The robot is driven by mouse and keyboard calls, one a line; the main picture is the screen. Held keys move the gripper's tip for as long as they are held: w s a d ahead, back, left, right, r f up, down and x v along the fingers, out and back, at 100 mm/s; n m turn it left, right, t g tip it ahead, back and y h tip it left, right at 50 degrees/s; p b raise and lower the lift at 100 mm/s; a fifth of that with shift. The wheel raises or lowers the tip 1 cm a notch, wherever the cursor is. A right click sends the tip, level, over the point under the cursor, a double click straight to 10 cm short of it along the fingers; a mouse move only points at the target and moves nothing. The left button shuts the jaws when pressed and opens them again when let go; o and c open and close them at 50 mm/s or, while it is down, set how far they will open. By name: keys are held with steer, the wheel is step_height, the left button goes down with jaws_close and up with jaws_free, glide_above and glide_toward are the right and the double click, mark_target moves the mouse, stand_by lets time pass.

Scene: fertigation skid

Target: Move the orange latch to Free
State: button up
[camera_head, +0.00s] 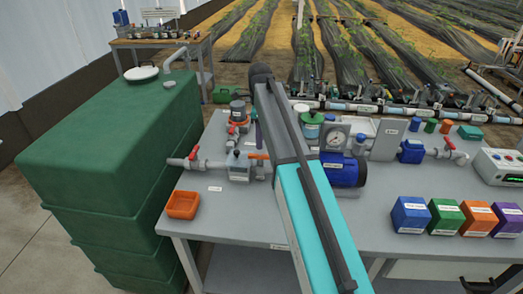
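I cannot tell for certain which part is the orange latch. A grey filter housing with an orange band (239,116) stands at the back left of the bench. An orange-red lever (258,156) sits on the pipework beside a small grey box (239,167), close to the left side of my arm. Another red-orange handle (193,153) is on the grey pipe near the green tank. The small labels are too small to read, so no Free mark can be made out. My arm reaches across the middle of the view, and its gripper does not show.
A large green tank (110,150) stands left of the bench (225,215). An orange tray (182,205) sits at the bench's left end. A blue pump (343,170) and a gauge (335,139) stand right of my arm. Several coloured boxes, including a blue one (411,214), line the front right.

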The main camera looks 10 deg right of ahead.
mark_target(261, 155)
steer(key=shift+f+p, duration=0.55)
steer(key=shift+f, duration=2.7)
steer(key=shift+c, duration=0.2)
jaws_close()
steer(key=shift+s+d, duration=0.1)
